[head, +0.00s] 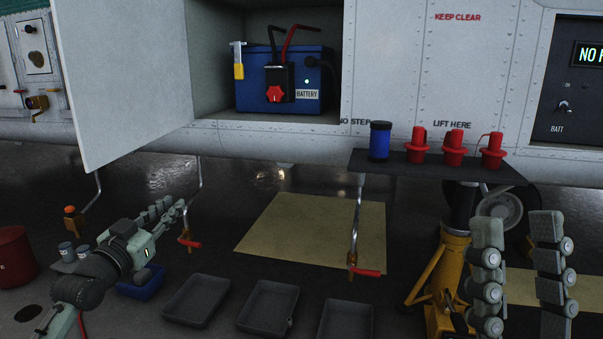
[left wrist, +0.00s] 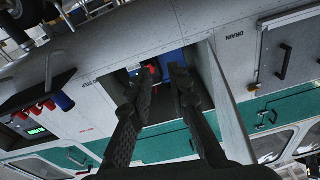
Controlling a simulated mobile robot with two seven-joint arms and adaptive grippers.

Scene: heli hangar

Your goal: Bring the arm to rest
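My left arm comes in at the lower left of the head view. Its gripper (head: 168,212) is in front of and below the open bay, over the dark floor and clear of the aircraft. In the left wrist view its two fingers (left wrist: 162,74) stand apart with nothing between them, and the bay shows beyond them. My right gripper (head: 517,228) is at the lower right of the head view, fingers upright, well apart and empty, below the shelf.
The blue battery (head: 308,78) sits in the bay beside an open door (head: 125,80). A shelf (head: 400,171) carries a blue cylinder (head: 380,141) and several red plugs (head: 453,147). Grey trays (head: 268,306) and a blue bin (head: 140,286) are low. A yellow jack (head: 452,265) stands at right.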

